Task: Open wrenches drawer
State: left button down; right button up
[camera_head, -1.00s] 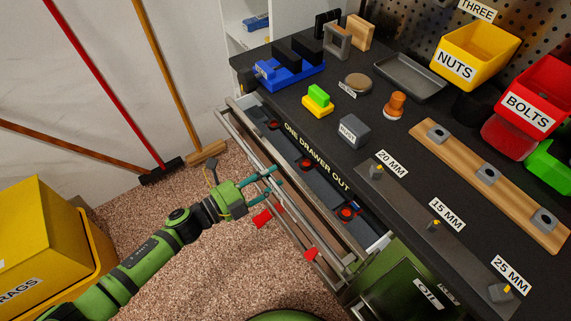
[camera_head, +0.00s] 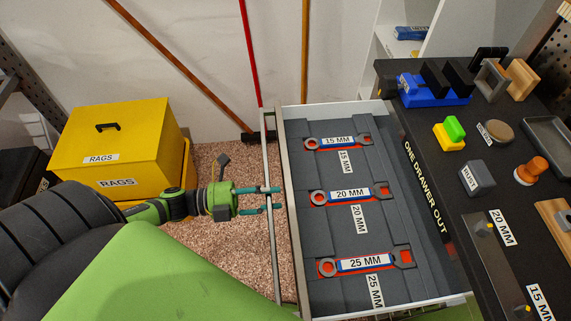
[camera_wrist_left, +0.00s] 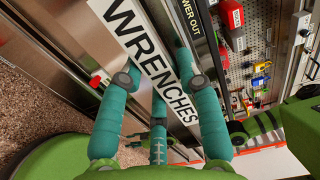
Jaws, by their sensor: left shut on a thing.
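The wrenches drawer (camera_head: 290,230) stands pulled out from the black-topped chest. Its grey insert (camera_head: 375,225) holds wrenches labelled 15 MM (camera_head: 338,143), 20 MM (camera_head: 350,195) and 25 MM (camera_head: 365,264). My left gripper (camera_head: 277,199) is shut on the long handle bar (camera_head: 271,240) at the drawer's front, near the middle of its length. In the left wrist view the teal fingers (camera_wrist_left: 162,80) lie by the WRENCHES label (camera_wrist_left: 155,65) on the drawer front. The fingers partly hide the handle there. I cannot make out my right gripper.
The black worktop (camera_head: 455,215) carries a blue vise-like block (camera_head: 430,92), a grey RUST block (camera_head: 477,178) and other small items. A yellow RAGS box (camera_head: 118,150) stands at left on the speckled floor (camera_head: 220,160). Broom handles (camera_head: 250,55) lean on the wall behind.

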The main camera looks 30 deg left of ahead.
pick_arm(q)
jog(key=shift+s+a, duration=0.3)
jog(key=shift+a, duration=0.2)
jog(key=c, duration=0.8)
grip_release()
jog(key=shift+c, duration=0.2)
jog(key=v, duration=1.2)
